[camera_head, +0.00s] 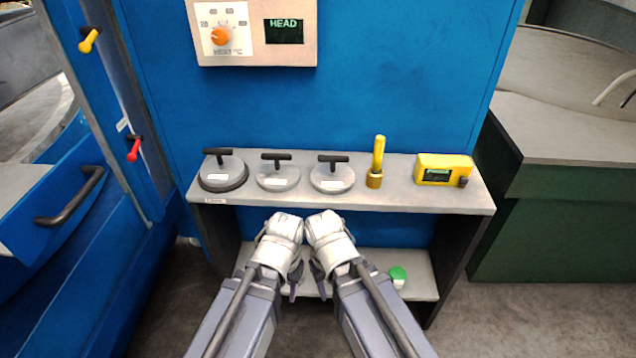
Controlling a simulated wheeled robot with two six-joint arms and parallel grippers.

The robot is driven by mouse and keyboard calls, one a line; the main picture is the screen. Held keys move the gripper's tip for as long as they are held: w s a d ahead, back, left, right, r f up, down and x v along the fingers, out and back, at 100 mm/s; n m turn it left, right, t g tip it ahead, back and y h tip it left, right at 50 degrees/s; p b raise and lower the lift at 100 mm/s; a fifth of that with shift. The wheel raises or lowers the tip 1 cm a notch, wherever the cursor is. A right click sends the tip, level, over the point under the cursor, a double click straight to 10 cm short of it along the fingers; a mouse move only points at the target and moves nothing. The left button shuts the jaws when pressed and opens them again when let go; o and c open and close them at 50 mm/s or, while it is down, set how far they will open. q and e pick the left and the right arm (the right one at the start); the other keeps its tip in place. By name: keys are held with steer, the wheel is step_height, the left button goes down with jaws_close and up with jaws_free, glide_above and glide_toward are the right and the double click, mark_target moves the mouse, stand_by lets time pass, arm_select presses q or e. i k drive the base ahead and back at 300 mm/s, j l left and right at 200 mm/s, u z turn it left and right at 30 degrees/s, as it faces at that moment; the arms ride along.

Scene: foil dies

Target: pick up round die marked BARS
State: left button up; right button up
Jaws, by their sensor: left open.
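Three round grey dies with black T-handles stand in a row on the upper shelf: a left die (223,172), a middle die (278,177) and a right die (332,179). Each has a small white label, too small to read, so I cannot tell which is marked BARS. The left die has a dark rim at its base. My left gripper (295,285) is open, below and in front of the shelf edge, apart from the dies. My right gripper (318,284) hangs beside it; its fingers are too unclear to judge.
The shelf (420,202) also holds a yellow-handled brass tool (376,163) and a yellow device with a display (443,169). A green-topped item (398,276) is on the lower shelf. A control box (254,33) hangs above on the blue panel. A drawer handle (72,197) juts out left.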

mark_target(332, 177)
steer(key=i+l+u, duration=0.15)
steer(key=l, duration=0.25)
steer(key=i+l+u, duration=0.1)
steer(key=l, duration=0.3)
steer(key=l+u, duration=0.15)
steer(key=l, duration=0.25)
steer(key=i, duration=0.05)
